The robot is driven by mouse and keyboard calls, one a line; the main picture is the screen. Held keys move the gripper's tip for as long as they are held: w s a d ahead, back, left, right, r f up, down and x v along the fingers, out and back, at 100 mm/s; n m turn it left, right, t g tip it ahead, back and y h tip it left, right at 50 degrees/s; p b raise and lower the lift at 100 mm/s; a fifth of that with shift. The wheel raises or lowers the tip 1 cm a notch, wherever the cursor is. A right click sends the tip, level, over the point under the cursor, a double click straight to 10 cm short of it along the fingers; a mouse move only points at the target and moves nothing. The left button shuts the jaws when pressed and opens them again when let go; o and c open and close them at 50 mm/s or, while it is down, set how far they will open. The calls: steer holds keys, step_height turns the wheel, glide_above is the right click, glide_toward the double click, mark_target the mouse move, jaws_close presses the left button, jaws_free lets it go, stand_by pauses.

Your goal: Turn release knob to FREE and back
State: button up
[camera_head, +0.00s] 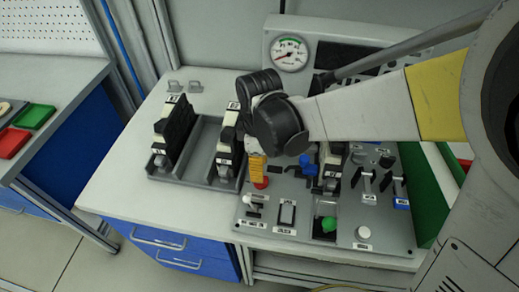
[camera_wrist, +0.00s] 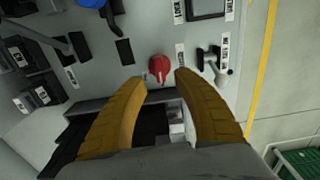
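A round red knob (camera_wrist: 160,68) is on the grey control panel (camera_wrist: 133,18). It also shows in the head view (camera_head: 262,183), partly covered by my gripper. I cannot read its label, so I cannot tell for certain that it is the release knob. My gripper (camera_wrist: 162,78) has its two yellow fingers spread, with nothing held between them. Its fingertips point at the red knob, which appears in the gap just past the tips. I cannot tell whether they touch it. In the head view my gripper (camera_head: 258,167) hangs down over the panel's left part.
A white-handled lever (camera_wrist: 219,66) is just right of the knob. A blue knob (camera_head: 308,164) and a green button (camera_head: 329,224) are further right in the head view. A grey rack (camera_head: 199,150) with black-and-white blocks stands left. A gauge (camera_head: 289,54) is behind.

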step_height(320, 180, up, 7)
steer(key=shift+d, duration=0.1)
stand_by(0.5)
steer(key=s+d+r+m+t, duration=0.1)
steer(key=s+d+m+t, duration=0.1)
steer(key=d+m, duration=0.3)
steer(key=s+d+r+m+t, duration=0.2)
steer(key=d+m, duration=0.4)
steer(key=d, duration=0.2)
steer(key=s+d+r+m+t, duration=0.2)
steer(key=d+m+t, duration=0.1)
steer(key=d+m, duration=0.2)
steer(key=shift+s+d+r+m, duration=0.2)
steer(key=shift+d+r+m, duration=0.1)
steer(key=shift+d, duration=1.05)
